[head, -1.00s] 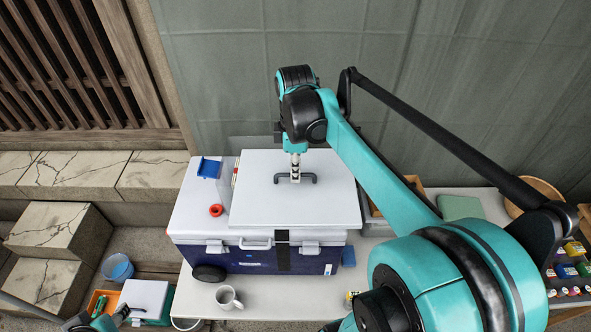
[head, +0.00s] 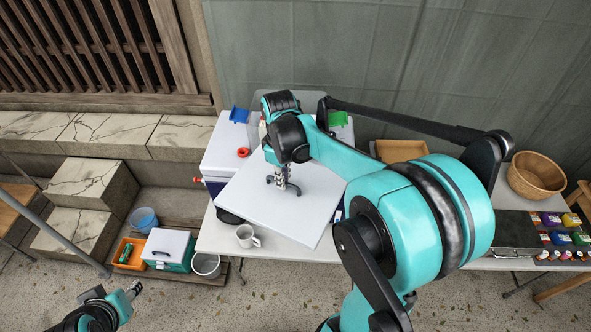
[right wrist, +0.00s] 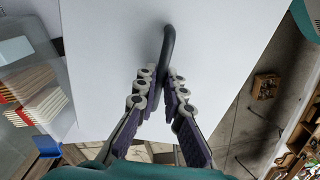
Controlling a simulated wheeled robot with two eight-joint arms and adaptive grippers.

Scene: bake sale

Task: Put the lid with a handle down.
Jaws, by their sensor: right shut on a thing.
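The lid with a handle (head: 255,208) is a flat white panel with a dark bar handle (head: 283,184). My right gripper (head: 283,178) is shut on the handle. In the right wrist view the dark handle (right wrist: 167,55) runs between the fingers (right wrist: 163,85), with the white lid (right wrist: 225,35) behind it. The lid sits turned at an angle in front of and partly over the white and blue cooler (head: 216,158), hiding much of it. I cannot tell whether it touches anything below. My left gripper (head: 134,289) is low at the bottom left, too small to read.
A white mug (head: 246,238) stands on the pale table (head: 210,240) near the lid's front left edge. A blue bucket (head: 145,219), an orange tray (head: 128,254) and a small white-lidded box (head: 166,244) are at lower left. A wooden basket (head: 537,176) is at right.

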